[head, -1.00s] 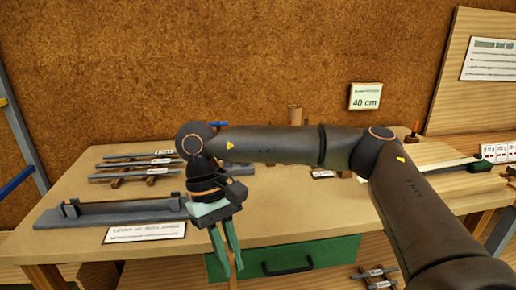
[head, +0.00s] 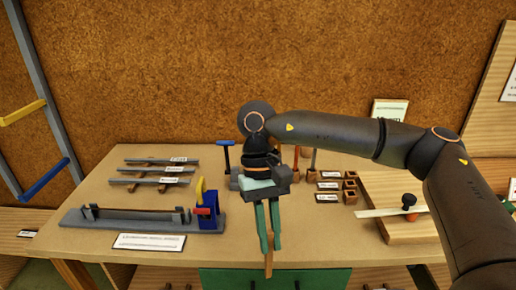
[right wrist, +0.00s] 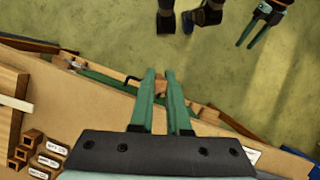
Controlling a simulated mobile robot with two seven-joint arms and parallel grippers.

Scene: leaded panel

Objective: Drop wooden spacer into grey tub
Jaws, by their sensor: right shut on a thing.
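My right gripper (head: 268,235) hangs in front of the bench's front edge in the head view. Its green fingers are shut on a slim wooden spacer (head: 268,264), which points down below the fingertips. In the right wrist view the spacer (right wrist: 161,87) shows between the fingers (right wrist: 160,76). I cannot make out a grey tub in either view.
The bench (head: 125,210) carries a grey fixture (head: 140,220) with a blue and yellow clamp at left, and grey bars (head: 150,170) on wooden rests behind. Small wooden boxes (head: 350,188) and a wooden board (head: 405,228) stand at right. A green drawer (head: 230,280) is below the front edge.

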